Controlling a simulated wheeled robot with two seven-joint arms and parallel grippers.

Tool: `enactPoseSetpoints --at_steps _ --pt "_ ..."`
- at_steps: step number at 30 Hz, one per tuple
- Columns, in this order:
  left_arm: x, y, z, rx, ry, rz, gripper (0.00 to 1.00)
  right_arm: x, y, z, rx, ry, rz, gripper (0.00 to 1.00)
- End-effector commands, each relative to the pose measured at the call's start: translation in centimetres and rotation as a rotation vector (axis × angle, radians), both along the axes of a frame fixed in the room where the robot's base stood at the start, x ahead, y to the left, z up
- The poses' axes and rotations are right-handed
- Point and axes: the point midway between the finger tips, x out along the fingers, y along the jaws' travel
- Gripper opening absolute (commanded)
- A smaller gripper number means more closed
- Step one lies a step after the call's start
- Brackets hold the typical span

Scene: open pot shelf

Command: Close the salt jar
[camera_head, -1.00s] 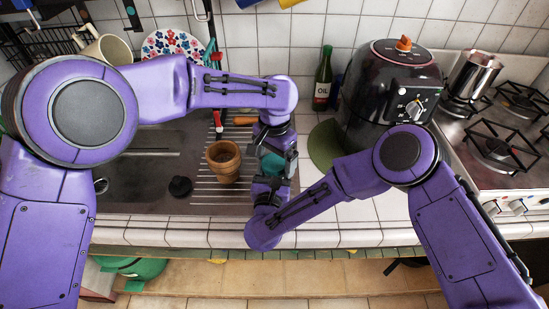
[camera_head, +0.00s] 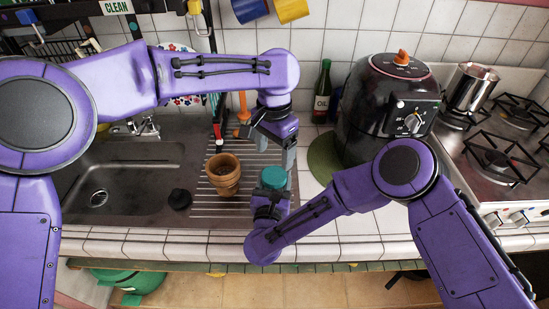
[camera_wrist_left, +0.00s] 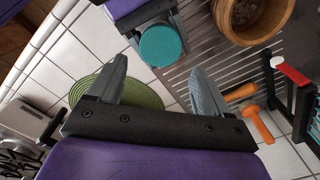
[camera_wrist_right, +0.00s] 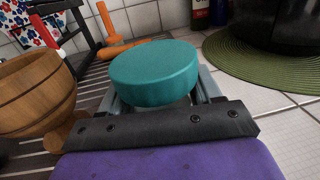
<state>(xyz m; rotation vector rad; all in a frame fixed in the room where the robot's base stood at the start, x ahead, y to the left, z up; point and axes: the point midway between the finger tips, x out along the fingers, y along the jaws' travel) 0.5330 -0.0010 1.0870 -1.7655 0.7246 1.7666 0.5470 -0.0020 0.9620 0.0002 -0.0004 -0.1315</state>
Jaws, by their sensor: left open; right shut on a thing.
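The salt jar shows as a round teal lid (camera_head: 273,178), level, above the edge of the drainboard. It also shows in the left wrist view (camera_wrist_left: 161,45) and fills the middle of the right wrist view (camera_wrist_right: 154,72). The jar's body below is hidden by my right gripper (camera_head: 270,194), which is shut on it from the front. Whether the lid sits fully down cannot be seen. My left gripper (camera_head: 275,152) is open and empty, just behind and above the lid, its fingers apart and not touching it.
A wooden pot (camera_head: 223,174) stands on the drainboard (camera_head: 215,207) left of the jar. A dark stopper (camera_head: 180,198) lies near the sink (camera_head: 125,170). A green round mat (camera_head: 322,155) and a black air fryer (camera_head: 385,105) are at right. Bare tiles lie beside the jar.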

Motion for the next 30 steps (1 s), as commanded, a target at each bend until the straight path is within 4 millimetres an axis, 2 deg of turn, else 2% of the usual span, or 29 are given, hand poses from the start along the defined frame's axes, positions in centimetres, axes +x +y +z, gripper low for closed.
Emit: enactPoseSetpoints --at_steps 11,24,30 --pt "0.0 0.1 -0.1 0.002 -0.001 -0.008 0.79 0.0 0.0 -0.1 -0.001 0.001 0.000 0.00" --pt "0.0 0.1 -6.7 0.002 0.001 -0.009 0.79 0.0 0.0 -0.1 -0.001 0.001 0.000 0.00" --pt "0.0 0.0 -7.7 0.001 -0.001 -0.008 0.79 0.0 0.0 -0.1 -0.001 0.001 0.000 0.00"
